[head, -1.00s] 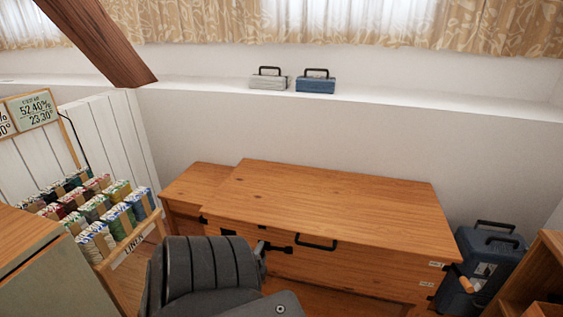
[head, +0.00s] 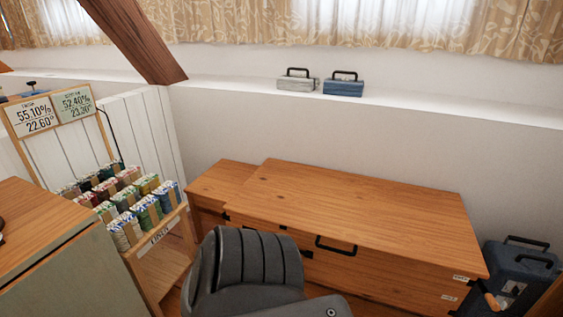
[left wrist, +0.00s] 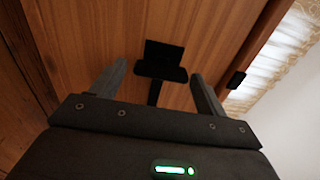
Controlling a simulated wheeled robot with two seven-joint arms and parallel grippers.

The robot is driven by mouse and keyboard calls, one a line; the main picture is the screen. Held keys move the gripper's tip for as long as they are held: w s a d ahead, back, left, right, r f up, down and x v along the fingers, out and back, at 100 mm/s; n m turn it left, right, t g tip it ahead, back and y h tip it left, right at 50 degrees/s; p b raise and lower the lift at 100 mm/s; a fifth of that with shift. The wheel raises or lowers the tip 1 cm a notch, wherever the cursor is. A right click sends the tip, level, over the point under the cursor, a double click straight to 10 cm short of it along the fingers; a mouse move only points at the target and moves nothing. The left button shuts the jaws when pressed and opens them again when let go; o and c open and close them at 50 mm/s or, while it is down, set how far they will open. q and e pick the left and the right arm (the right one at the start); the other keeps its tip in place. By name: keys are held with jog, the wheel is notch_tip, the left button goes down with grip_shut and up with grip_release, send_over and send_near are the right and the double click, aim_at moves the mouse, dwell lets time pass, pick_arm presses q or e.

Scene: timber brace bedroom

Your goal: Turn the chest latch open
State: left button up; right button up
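The wooden chest (head: 375,210) stands against the wall in the head view, its lid closed, with a black handle (head: 336,245) on its front. In the left wrist view, a black latch (left wrist: 162,72) with a crossbar and a stem sits on the chest's wood. My left gripper (left wrist: 160,68) is open, with one finger on each side of the latch. I cannot tell whether either finger touches it. In the head view my grey arm covers the left part of the chest front and hides the left gripper. My right gripper is not in view.
A rack of packets (head: 120,210) and a wooden cabinet (head: 45,240) stand at the left. A blue case (head: 515,275) stands right of the chest. Two small boxes with handles, one grey (head: 297,84) and one blue (head: 343,88), rest on the ledge.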

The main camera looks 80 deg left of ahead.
pick_arm(q)
jog(key=shift+o, duration=0.2)
jog(key=shift+d, duration=0.1)
jog(key=p+v, duration=0.2)
jog(key=v, duration=0.8)
jog(key=shift+s+d, duration=0.25)
jog(key=shift+s, duration=0.05)
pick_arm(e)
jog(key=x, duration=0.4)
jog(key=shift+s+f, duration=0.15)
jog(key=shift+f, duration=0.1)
